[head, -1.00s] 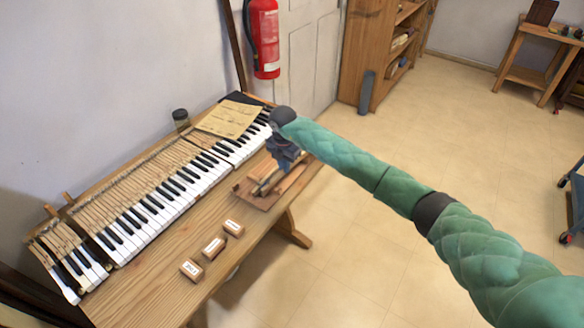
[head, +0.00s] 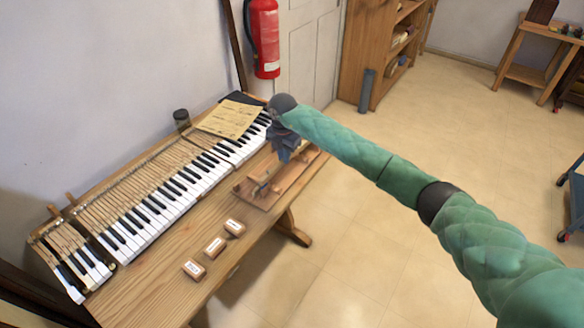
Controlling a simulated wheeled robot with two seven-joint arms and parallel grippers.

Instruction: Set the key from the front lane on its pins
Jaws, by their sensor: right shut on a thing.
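The keyboard (head: 165,205) lies along the bench by the wall, with white and black key fronts and bare wooden key sticks behind. A wooden tray with lanes (head: 256,196) sits on the bench right of the keyboard. My right gripper (head: 288,156) is over the tray's far part, pointing down, shut on a wooden key (head: 303,149). Only a pale bit of this key shows beside the gripper; the rest is hidden, as are the fingertips. I cannot tell which lane it came from. The pins are too small to make out. My left gripper is out of view.
Three small labelled blocks (head: 214,247) stand along the bench's front. A paper sheet (head: 228,119) lies over the keyboard's far end, with a dark jar (head: 181,119) near the wall. Bare bench (head: 160,268) lies between keyboard and blocks.

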